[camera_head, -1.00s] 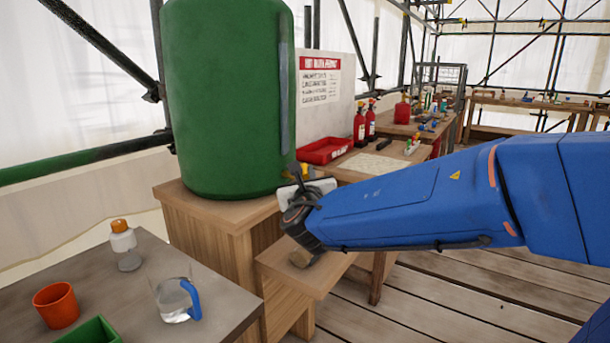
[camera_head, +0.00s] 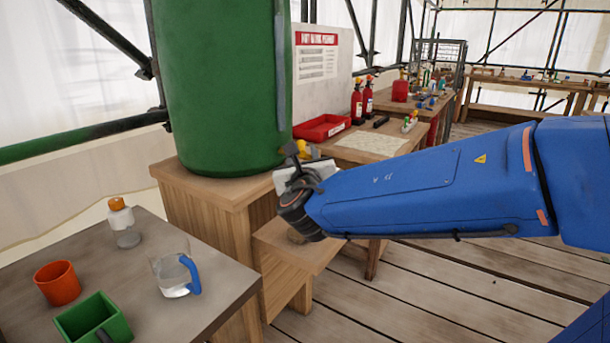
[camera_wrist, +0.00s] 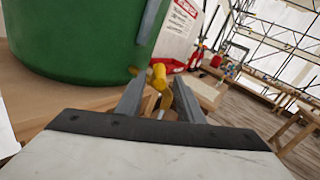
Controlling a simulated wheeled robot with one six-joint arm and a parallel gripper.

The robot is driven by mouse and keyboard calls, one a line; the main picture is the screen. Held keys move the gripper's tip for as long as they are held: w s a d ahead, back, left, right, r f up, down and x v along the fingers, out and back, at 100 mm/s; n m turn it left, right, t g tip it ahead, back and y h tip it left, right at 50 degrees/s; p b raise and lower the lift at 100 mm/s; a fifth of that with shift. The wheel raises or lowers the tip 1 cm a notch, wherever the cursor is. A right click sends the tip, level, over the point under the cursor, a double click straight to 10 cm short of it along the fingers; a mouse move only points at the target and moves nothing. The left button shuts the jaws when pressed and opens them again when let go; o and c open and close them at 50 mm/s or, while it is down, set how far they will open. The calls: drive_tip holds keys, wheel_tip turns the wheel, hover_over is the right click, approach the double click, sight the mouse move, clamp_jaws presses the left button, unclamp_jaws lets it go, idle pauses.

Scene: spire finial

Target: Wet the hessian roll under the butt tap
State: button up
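The large green butt (camera_head: 222,85) stands on a wooden stand. Its yellow tap (camera_wrist: 158,75) shows between and just beyond my fingertips in the wrist view; in the head view only a bit of yellow shows behind my gripper (camera_head: 294,155). My gripper (camera_wrist: 160,88) has its two fingers apart, pointing toward the tap. I cannot tell whether either finger touches it. A tan shape also shows between the fingers in the wrist view (camera_wrist: 168,114).
A grey-topped table (camera_head: 215,305) at front left holds a water jug (camera_head: 172,275), an orange cup (camera_head: 57,283), a green box (camera_head: 92,318) and a bottle (camera_head: 122,222). A red tray (camera_head: 322,127) and fire extinguishers (camera_head: 362,98) stand behind. Plank floor at right is clear.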

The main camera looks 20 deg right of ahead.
drive_tip(key=v, duration=1.4)
drive_tip(key=shift+w+a+r, duration=0.1)
drive_tip(key=shift+a, duration=0.1)
idle(0.6)
